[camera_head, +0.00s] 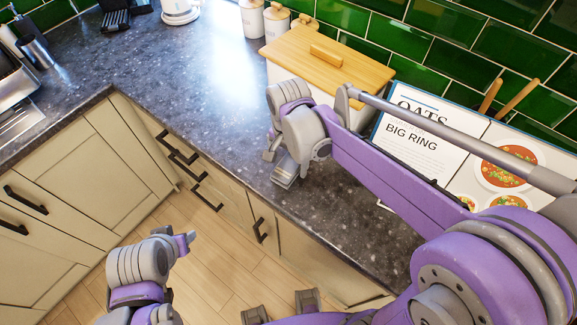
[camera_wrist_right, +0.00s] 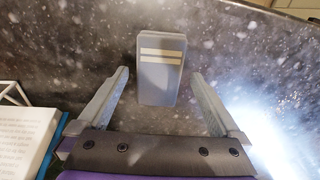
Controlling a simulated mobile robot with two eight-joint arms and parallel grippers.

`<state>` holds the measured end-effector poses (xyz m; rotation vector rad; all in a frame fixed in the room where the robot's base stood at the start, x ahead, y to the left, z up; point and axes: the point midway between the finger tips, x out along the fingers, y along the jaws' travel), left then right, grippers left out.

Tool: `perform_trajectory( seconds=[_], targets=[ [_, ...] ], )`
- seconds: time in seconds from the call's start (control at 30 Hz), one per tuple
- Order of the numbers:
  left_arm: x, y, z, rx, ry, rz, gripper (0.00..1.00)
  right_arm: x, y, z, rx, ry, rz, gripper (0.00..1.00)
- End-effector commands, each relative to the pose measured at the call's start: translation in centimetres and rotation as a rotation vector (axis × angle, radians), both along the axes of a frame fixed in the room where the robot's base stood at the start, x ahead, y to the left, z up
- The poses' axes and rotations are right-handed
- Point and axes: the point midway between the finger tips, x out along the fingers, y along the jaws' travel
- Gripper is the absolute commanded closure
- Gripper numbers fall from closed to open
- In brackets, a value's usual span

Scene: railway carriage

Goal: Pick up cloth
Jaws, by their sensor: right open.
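The cloth (camera_wrist_right: 160,72) is a small folded grey-blue piece with pale stripes, lying on the dark speckled countertop. In the right wrist view it lies between and slightly beyond my two fingers. In the head view it shows as a grey patch (camera_head: 285,178) just below my right gripper (camera_head: 284,160), partly hidden by it. My right gripper is open and empty in the right wrist view (camera_wrist_right: 160,105), with a finger on each side of the cloth and a gap to each. My left gripper (camera_head: 187,243) is low at the left, over the floor, away from the counter; its jaw opening is unclear.
An open recipe book (camera_head: 432,135) stands right of my right gripper, behind my arm. A wooden-lidded bin (camera_head: 330,62) and white canisters (camera_head: 276,22) stand against the green tiles. The countertop (camera_head: 190,90) to the left is clear. A sink (camera_head: 12,95) is at far left.

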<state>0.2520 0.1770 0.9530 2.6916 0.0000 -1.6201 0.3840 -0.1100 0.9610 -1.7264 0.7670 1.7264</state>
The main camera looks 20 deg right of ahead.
Motion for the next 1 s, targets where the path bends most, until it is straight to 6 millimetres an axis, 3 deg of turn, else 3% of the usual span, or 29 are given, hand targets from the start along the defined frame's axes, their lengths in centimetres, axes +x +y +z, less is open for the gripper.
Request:
perform_trajectory(
  seconds=[0.13, 0.4, 0.83, 0.87, 1.0],
  targets=[
    [-0.1, 0.0, -0.2, 0.000, 0.001, 0.000, 0.50, 0.1, 0.0, -1.6, 0.000, 0.000, 0.000, 0.00],
    [-0.1, 0.0, -0.2, 0.000, 0.001, 0.000, 0.50, 0.0, -0.1, -1.7, 0.000, 0.000, 0.000, 0.02],
    [-0.1, 0.0, -0.2, 0.000, 0.001, 0.000, 0.50, 0.0, -0.1, -1.7, 0.000, 0.000, 0.000, 0.79],
    [-0.1, 0.0, -0.2, 0.000, 0.001, 0.000, 0.50, 0.0, -0.1, -1.7, 0.000, 0.000, 0.000, 0.84],
    [-0.1, 0.0, -0.2, 0.000, 0.001, 0.000, 0.50, 0.0, -0.1, -1.7, 0.000, 0.000, 0.000, 0.84]
  ],
)
